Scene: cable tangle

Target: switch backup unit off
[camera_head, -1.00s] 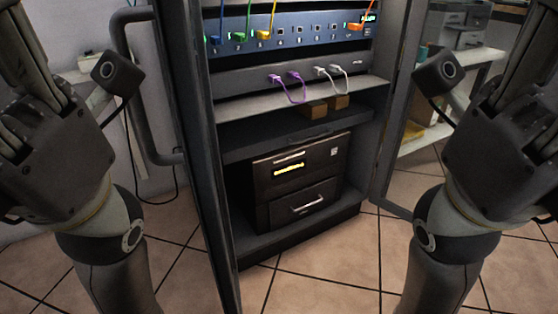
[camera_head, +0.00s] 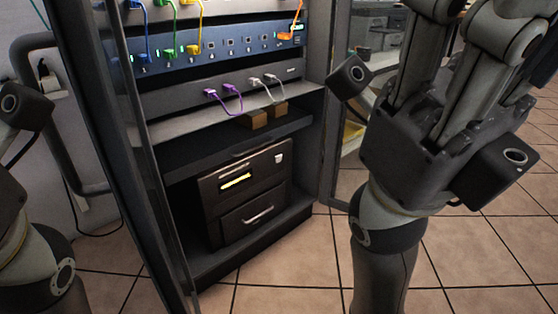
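The backup unit looks to be the dark box (camera_head: 246,205) at the bottom of the rack. My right gripper (camera_head: 455,60) is raised to the right of the rack, apart from the unit. Its fingers point up and their tips are not clearly shown. My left arm (camera_head: 45,270) is cut off at the left edge, and its gripper fingers are out of view.
Above the unit are a shelf with two small brown blocks (camera_head: 258,121), a grey panel (camera_head: 180,101) with purple and white cables, and a blue switch panel (camera_head: 215,50) with colored plugs. An open door frame (camera_head: 125,170) stands left of the rack. Tiled floor (camera_head: 290,270) is free in front.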

